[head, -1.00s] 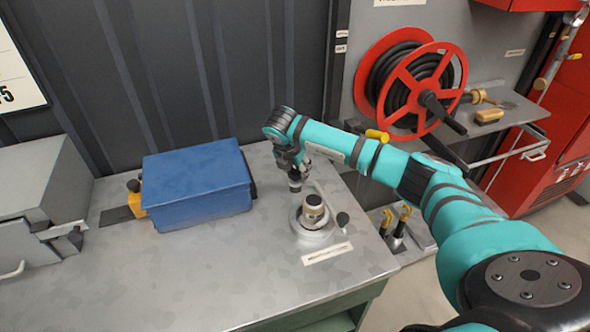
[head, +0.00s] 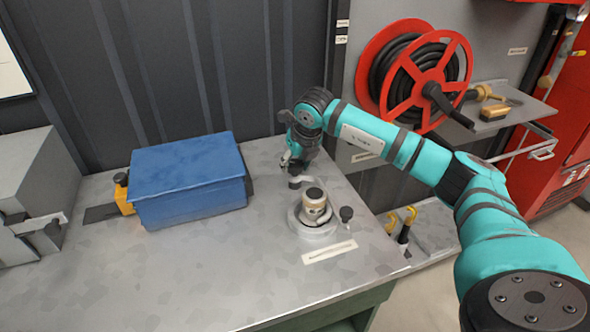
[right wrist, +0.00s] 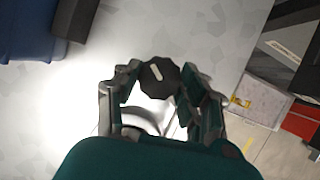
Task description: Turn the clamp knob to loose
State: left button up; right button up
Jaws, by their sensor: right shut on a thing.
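The clamp knob (right wrist: 160,75) is black and many-sided, with a white pointer mark on top. In the right wrist view it sits between the fingertips of my right gripper (right wrist: 158,80), which is shut on it. In the head view my right gripper (head: 293,172) points down just behind a round metal fixture (head: 315,222); the knob there is small and partly covered by the fingers. The fixture has a pale body with a dark top and a round base on the workbench. My left gripper is not in view.
A blue box (head: 188,182) stands left of the gripper on the metal workbench (head: 220,270). A label plate (head: 329,251) lies in front. A red hose reel (head: 415,75) hangs at the back right. The bench front is clear.

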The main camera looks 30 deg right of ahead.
jog(key=n+y+b, duration=0.1)
jog(key=n, duration=0.2)
jog(key=shift+d, duration=0.1)
jog(key=n+y, duration=0.1)
jog(key=n, duration=0.1)
jog(key=shift+n, duration=0.3)
jog(key=n+y, duration=0.1)
jog(key=n, duration=0.2)
jog(key=shift+w+d+r+n+g+b, duration=0.1)
jog(key=shift+n+g+b, duration=0.2)
jog(key=shift+g, duration=0.1)
jog(key=n+g+y, duration=0.1)
jog(key=n, duration=0.2)
jog(key=shift+w+n, duration=0.1)
jog(key=shift+n, duration=0.2)
jog(key=n+g+y, duration=0.1)
jog(key=n, duration=0.2)
jog(key=shift+n, duration=0.4)
jog(key=n+g, duration=0.1)
jog(key=n, duration=0.1)
jog(key=shift+w+n+g+b, duration=0.15)
jog(key=shift+n+g+b, duration=0.15)
jog(key=shift+b, duration=0.05)
jog(key=n+g, duration=0.1)
jog(key=n, duration=0.2)
jog(key=n+g+b, duration=0.1)
jog(key=n, duration=0.2)
jog(key=shift+h, duration=0.3)
jog(key=shift+n, duration=0.3)
